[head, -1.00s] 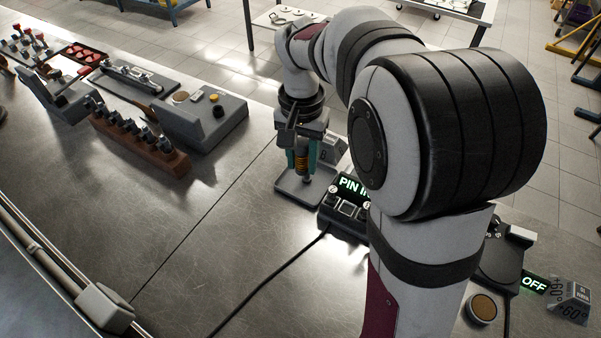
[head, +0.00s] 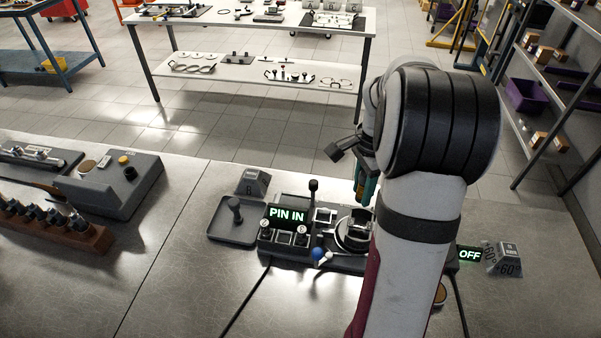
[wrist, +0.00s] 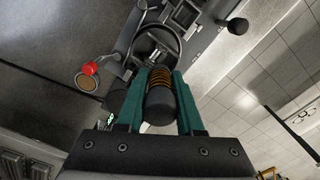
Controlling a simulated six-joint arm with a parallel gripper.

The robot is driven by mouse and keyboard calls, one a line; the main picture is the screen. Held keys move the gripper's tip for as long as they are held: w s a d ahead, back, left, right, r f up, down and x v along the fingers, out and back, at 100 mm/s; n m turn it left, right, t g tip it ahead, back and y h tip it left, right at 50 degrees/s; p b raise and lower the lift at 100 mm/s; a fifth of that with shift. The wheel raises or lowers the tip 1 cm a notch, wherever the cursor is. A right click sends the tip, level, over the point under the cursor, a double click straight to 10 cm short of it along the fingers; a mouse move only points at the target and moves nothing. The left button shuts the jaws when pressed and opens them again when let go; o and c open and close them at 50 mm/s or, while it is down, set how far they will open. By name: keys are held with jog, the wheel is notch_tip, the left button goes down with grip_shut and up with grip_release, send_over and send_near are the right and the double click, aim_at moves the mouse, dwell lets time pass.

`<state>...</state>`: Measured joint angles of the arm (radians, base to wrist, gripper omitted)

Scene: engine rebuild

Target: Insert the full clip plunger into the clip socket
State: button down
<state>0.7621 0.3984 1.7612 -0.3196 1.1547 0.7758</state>
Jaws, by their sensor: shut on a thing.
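My gripper (wrist: 159,72) has green fingers and is shut on the clip plunger (wrist: 160,107), a dark cylinder with an orange spring around it. In the wrist view a round ring fixture (wrist: 165,38) lies beyond the fingertips, and the plunger's far end overlaps it in the picture. I cannot tell whether they touch. In the head view one green finger of my gripper (head: 368,190) shows beside my arm, above and right of the ring fixture (head: 350,234). The plunger is hidden there. I cannot make out which opening is the clip socket.
The grey station carries a lit "PIN IN" sign (head: 287,214), an upright black-knobbed lever (head: 313,190) and a blue ball knob (head: 318,254). A grey tray (head: 219,231) to its left holds a dark post. An "OFF" sign (head: 469,255) is at right.

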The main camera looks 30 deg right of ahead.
jog(key=shift+s+d+f+m, duration=1.2)
jog(key=shift+s+f+m, duration=0.1)
jog(key=shift+f, duration=0.2)
jog(key=shift+s+d+f+m, duration=1.2)
jog(key=shift+s+f+m, duration=0.05)
jog(key=shift+f, duration=0.3)
jog(key=shift+s+d+f+m, duration=1.2)
jog(key=shift+s+f+m, duration=0.1)
jog(key=shift+f, duration=0.2)
jog(key=shift+f, duration=0.4)
notch_tip(320, 180, up, 6)
jog(key=shift+f, duration=0.1)
jog(key=shift+f, duration=0.1)
jog(key=shift+f, duration=2.4)
